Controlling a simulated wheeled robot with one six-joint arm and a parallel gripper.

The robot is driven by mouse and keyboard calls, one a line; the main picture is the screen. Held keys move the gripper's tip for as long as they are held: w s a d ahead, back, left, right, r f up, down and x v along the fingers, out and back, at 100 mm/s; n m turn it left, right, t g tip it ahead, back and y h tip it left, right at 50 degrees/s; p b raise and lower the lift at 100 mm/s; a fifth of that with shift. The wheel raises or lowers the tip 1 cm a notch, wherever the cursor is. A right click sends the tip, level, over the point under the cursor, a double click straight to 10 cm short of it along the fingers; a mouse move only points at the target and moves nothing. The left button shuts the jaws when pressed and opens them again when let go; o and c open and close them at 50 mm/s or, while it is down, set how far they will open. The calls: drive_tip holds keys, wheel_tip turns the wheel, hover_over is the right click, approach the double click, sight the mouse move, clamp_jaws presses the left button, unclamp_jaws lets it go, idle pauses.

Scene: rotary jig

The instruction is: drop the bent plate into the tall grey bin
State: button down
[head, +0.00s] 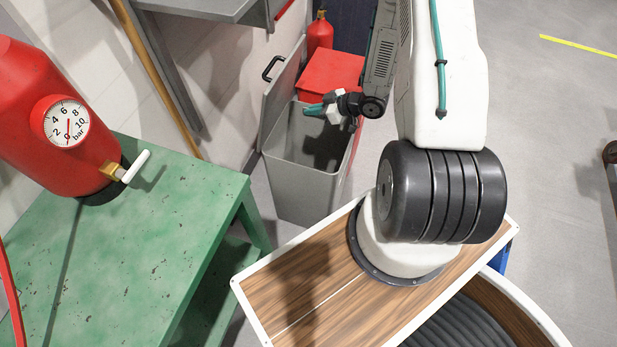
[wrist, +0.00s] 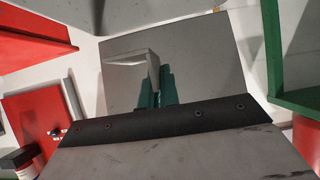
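The tall grey bin (head: 298,178) stands behind my base in the head view, with its top open and its lid (head: 281,90) raised at the left. My gripper (head: 319,109) is over the bin's mouth, its teal fingers pointing left. The pale bent plate (head: 334,114) is small in the head view, at the fingers. In the wrist view the bent plate (wrist: 132,59) shows a folded edge, and my gripper (wrist: 155,82) is shut on it. The fingers' lower part is hidden by a dark band.
A red cabinet (head: 332,76) and a red extinguisher (head: 319,35) stand just behind the bin. A green bench (head: 160,215) with a red gauge tank (head: 45,100) is at the left. A grey shelf (head: 205,8) juts out above. Open floor lies at the right.

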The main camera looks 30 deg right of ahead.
sight(315, 117)
drive_tip(key=f, duration=0.3)
drive_tip(key=shift+s+d+f, duration=0.15)
drive_tip(key=shift+s+f, duration=0.1)
drive_tip(key=shift+f, duration=2.35)
drive_tip(key=c, duration=1.6)
unclamp_jaws()
drive_tip(key=shift+o, duration=0.2)
drive_tip(key=v, duration=0.7)
drive_tip(key=shift+s+r, duration=0.2)
drive_tip(key=shift+s, duration=0.1)
drive_tip(key=shift+d, duration=0.15)
